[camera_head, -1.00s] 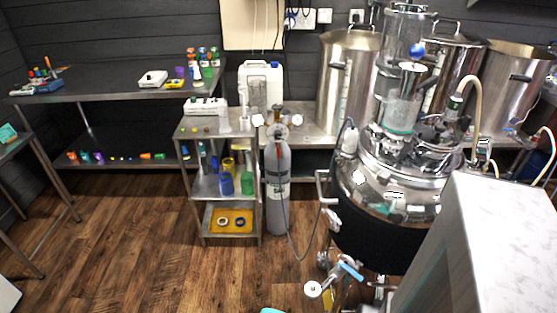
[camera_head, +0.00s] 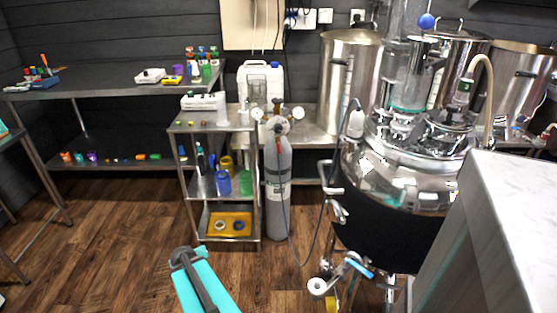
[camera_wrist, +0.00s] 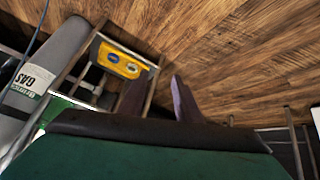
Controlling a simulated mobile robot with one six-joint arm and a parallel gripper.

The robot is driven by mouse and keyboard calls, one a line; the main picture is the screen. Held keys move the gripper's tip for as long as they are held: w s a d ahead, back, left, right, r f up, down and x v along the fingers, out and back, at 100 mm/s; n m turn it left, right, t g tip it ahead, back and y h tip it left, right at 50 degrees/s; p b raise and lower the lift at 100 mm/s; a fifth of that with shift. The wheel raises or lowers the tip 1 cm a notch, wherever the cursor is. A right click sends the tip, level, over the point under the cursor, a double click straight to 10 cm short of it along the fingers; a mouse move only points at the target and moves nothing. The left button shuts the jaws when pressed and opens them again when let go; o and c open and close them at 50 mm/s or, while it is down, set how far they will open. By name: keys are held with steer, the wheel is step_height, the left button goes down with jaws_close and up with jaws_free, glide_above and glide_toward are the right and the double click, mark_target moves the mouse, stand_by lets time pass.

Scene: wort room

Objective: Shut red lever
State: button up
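I cannot make out a red lever for certain in either view. A blue lever (camera_head: 358,267) sits on the valve low on the steel kettle (camera_head: 405,175), at the right of the head view. My gripper (camera_wrist: 158,82) is open and empty in the wrist view, its two dark fingers apart with wood floor between and beyond them. In the head view my teal arm enters at the bottom centre, left of the kettle valve and well apart from it.
A gas cylinder (camera_head: 278,185) stands between the small shelf cart (camera_head: 222,193) and the kettle; it also shows in the wrist view (camera_wrist: 45,65). A yellow tray (camera_wrist: 112,66) lies on the cart's bottom shelf. A white-topped block (camera_head: 500,215) fills the right foreground. The left floor is clear.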

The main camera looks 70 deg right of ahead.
mark_target(278, 150)
steer(key=s+d+r+m+t+h+b, duration=0.1)
steer(key=s+d+r+h+b, duration=0.25)
steer(key=d+r, duration=0.4)
steer(key=s+d+r+m+h+b, duration=0.2)
steer(key=s+d+r, duration=0.25)
steer(key=d, duration=0.65)
steer(key=s+d+r+m+t+h+b, duration=0.1)
steer(key=s+d+r+h+b, duration=0.3)
steer(key=d, duration=0.6)
steer(key=s+d+r+b, duration=0.1)
steer(key=s+d+r, duration=0.2)
steer(key=s+r, duration=0.1)
steer(key=s+d+r+h+b, duration=0.1)
steer(key=s+d+r, duration=0.1)
steer(key=s+r, duration=0.3)
steer(key=shift+s+d+m, duration=0.3)
steer(key=shift+s+d, duration=0.1)
steer(key=shift+s, duration=0.4)
steer(key=shift+b+x, duration=0.9)
steer(key=shift+x, duration=5.95)
steer(key=shift+w+r, duration=0.1)
steer(key=shift+r, duration=0.05)
